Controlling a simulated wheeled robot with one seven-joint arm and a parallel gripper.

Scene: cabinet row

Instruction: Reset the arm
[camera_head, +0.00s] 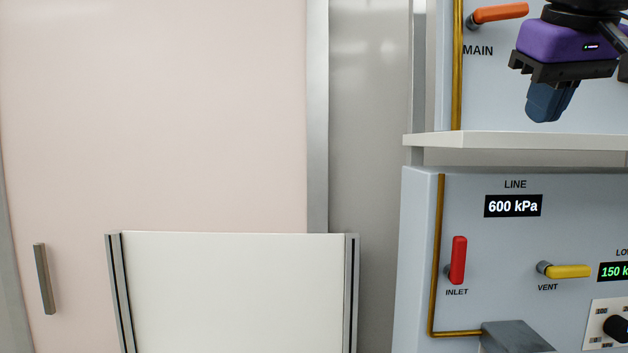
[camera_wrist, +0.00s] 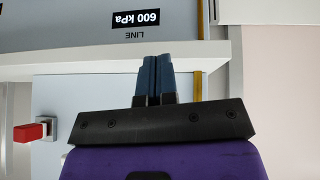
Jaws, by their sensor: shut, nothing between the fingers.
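My gripper (camera_head: 548,110) is at the upper right of the head view, in front of the upper panel and above the shelf. Its blue fingers are together with nothing between them. In the wrist view the fingers (camera_wrist: 156,80) show closed side by side, pointing toward the white shelf edge. The purple housing (camera_head: 566,42) and dark bracket sit above the fingers in the head view. My arm above it is mostly out of frame.
An orange MAIN handle (camera_head: 500,13) lies level left of my gripper. Below the white shelf (camera_head: 520,140) are a LINE display reading 600 kPa (camera_head: 513,206), an upright red INLET handle (camera_head: 458,260) and a level yellow VENT handle (camera_head: 569,271). A red handle (camera_wrist: 30,131) shows in the wrist view.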

